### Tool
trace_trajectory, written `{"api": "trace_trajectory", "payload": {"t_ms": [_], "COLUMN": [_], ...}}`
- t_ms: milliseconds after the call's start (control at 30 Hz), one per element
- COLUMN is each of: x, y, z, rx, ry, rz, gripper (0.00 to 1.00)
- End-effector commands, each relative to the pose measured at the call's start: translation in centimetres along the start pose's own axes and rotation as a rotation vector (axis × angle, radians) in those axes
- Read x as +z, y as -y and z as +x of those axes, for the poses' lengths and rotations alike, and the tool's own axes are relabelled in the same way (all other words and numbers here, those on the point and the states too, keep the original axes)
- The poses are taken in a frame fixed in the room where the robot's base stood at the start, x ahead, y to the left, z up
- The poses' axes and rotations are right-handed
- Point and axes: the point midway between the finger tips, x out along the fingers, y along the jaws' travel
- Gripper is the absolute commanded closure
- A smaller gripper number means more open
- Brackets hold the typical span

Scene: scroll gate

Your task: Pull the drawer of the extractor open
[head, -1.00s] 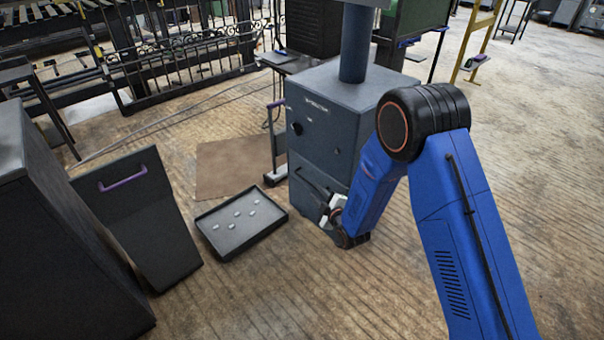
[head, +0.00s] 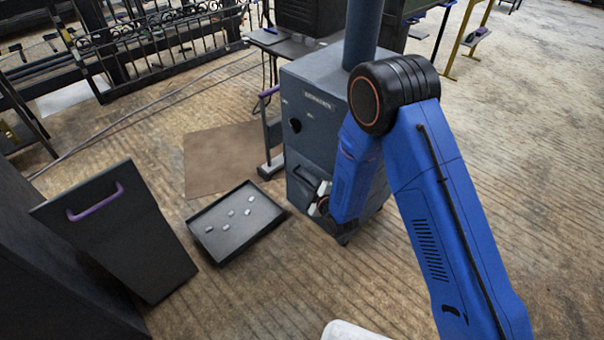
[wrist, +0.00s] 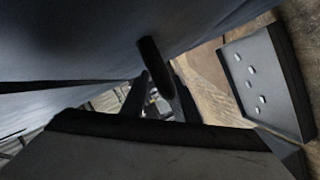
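The extractor (head: 312,125) is a blue-grey cabinet with a thick pipe rising from its top. Its drawer (head: 296,192) is low on the front and looks shut. The dark drawer handle (head: 304,176) is a bar on that front. My gripper (head: 318,199) is low in front of the drawer, close to the handle, partly hidden by my blue arm. In the wrist view, the handle (wrist: 152,58) reaches down toward the gap between the two dark fingers of my gripper (wrist: 160,98). The fingers stand apart. I cannot tell whether they touch the handle.
A black tray (head: 238,245) with several small pale pieces lies on the floor left of the extractor. A dark bin with a purple handle (head: 115,240) stands at the left. A brown mat (head: 215,160) lies behind the tray. Floor to the right is open.

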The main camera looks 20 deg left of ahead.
Motion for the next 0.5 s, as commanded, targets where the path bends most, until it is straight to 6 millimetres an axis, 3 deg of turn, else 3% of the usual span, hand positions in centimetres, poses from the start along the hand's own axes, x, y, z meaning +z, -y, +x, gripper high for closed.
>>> {"api": "trace_trajectory", "payload": {"t_ms": [367, 400, 500], "x": [-0.03, -0.03, -0.03], "y": [0.20, 0.20, 0.20], "z": [-0.15, -0.15, -0.15], "rx": [0.000, 0.000, 0.000], "ry": [0.000, 0.000, 0.000], "rz": [0.000, 0.000, 0.000], "gripper": [0.72, 0.74, 0.98]}}
